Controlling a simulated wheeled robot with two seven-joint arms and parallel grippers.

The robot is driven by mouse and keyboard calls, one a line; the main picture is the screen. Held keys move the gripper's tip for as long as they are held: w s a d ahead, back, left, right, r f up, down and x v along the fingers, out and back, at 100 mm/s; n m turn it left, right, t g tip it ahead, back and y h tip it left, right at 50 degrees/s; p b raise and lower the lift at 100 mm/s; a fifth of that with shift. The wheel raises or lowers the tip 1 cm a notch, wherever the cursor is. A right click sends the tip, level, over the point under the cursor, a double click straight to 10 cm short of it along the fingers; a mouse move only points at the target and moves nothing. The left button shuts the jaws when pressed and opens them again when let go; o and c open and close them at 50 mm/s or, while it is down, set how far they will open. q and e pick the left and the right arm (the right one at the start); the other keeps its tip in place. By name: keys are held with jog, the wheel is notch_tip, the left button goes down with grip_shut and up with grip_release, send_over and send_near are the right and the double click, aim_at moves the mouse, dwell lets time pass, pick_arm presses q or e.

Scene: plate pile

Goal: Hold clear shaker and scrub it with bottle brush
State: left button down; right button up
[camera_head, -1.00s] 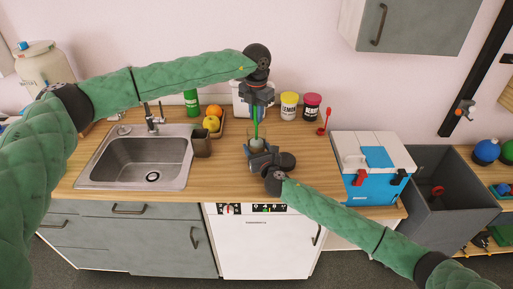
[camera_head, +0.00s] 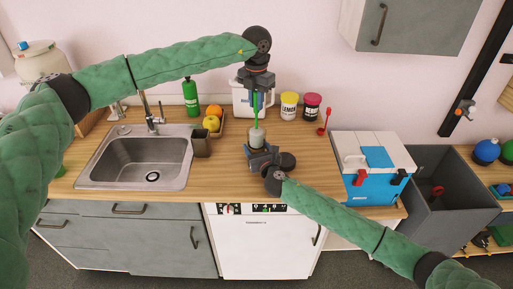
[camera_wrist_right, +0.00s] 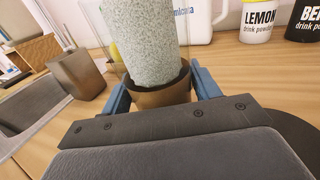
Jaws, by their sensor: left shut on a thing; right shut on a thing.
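The bottle brush has a thin green handle (camera_head: 256,108) and a grey-green speckled head (camera_wrist_right: 150,40). My left gripper (camera_head: 257,90) is shut on the upper handle and holds the brush upright, head down. The clear shaker (camera_head: 250,141) stands low over the counter, with its brownish lower part (camera_wrist_right: 165,95) between the blue fingers of my right gripper (camera_wrist_right: 160,92), which is shut on it. The brush head is at least partly inside the shaker; its lower end is hard to make out through the wall.
The sink (camera_head: 140,160) and a brown cup (camera_head: 201,146) lie to the left. A fruit tray, a green bottle (camera_head: 190,97), a white jug (camera_head: 240,98) and two drink powder tubs (camera_head: 289,106) stand behind. A blue-white cooler (camera_head: 372,165) is right. Counter between is clear.

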aim_at(256, 112)
dwell(0.4)
pick_arm(q)
jog(key=shift+f, duration=2.45)
jog(key=shift+r, duration=2.55)
jog(key=shift+f, duration=0.15)
jog(key=shift+f, duration=2.4)
jog(key=shift+r, duration=0.1)
jog(key=shift+r, duration=2.45)
